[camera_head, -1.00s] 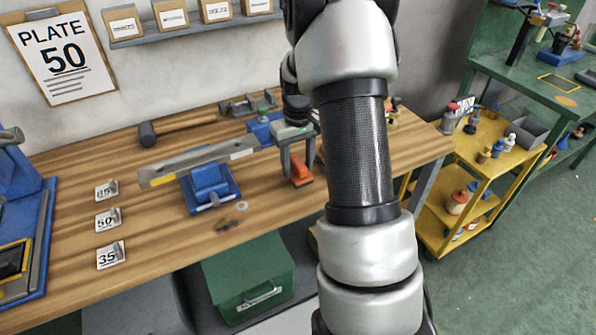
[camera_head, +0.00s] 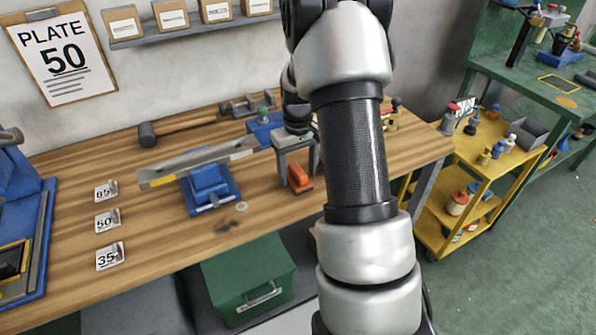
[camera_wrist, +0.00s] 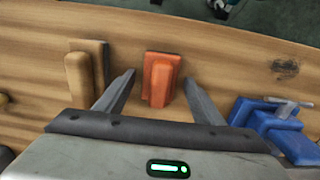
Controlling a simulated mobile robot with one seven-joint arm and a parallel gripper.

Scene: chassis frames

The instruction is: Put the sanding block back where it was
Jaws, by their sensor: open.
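An orange block with a raised grip, which I take for the sanding block, lies on the wooden bench (camera_head: 150,225). It shows in the head view (camera_head: 300,178) and in the wrist view (camera_wrist: 160,80). My gripper (camera_wrist: 160,77) is open, with one finger on each side of the orange block and a visible gap to each finger. In the head view my gripper (camera_head: 298,168) is low over the bench, partly hidden behind my arm. A tan block (camera_wrist: 86,75) of similar shape lies left of the fingers in the wrist view.
A blue vise (camera_head: 208,188) stands left of the gripper, under a long grey bar (camera_head: 190,163). A mallet (camera_head: 148,135) lies behind. Number tags (camera_head: 108,220) stand at the left. A green box (camera_head: 245,275) is below the bench front. A yellow cart (camera_head: 480,185) stands right.

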